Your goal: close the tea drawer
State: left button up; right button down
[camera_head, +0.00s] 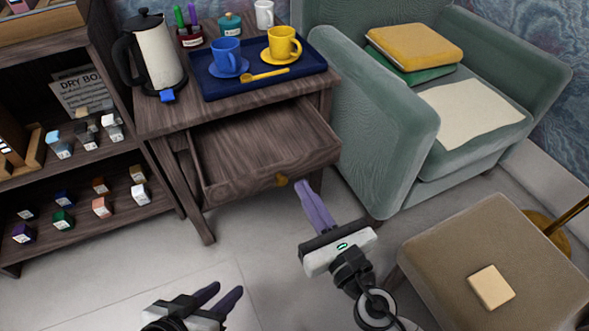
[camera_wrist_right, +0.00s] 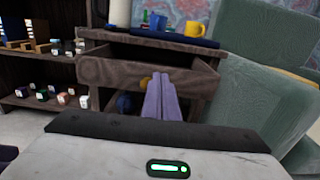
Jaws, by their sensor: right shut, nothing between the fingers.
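The tea drawer (camera_head: 255,142) is pulled out of the dark wooden side table (camera_head: 160,118) and looks empty inside. In the right wrist view the drawer front (camera_wrist_right: 130,75) shows ahead, with the knob (camera_wrist_right: 145,83) partly hidden behind the fingers. My right gripper (camera_head: 306,188) is shut and empty, its purple fingers pointing at the drawer front just right of the knob. I cannot tell whether the fingertips touch it. My left gripper (camera_head: 222,297) is low at the bottom of the head view, its two fingers apart, with nothing between them.
On the tabletop stand a kettle (camera_head: 155,55) and a blue tray (camera_head: 222,88) with a blue cup (camera_head: 228,52) and a yellow cup (camera_head: 283,44). A green armchair (camera_head: 385,125) stands close on the right, a stool (camera_head: 430,262) in front of it. Shelves (camera_head: 110,215) with small boxes are left.

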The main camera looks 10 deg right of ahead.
aim_at(288, 162)
jog(key=x, duration=0.6)
jog(key=shift+d, duration=0.1)
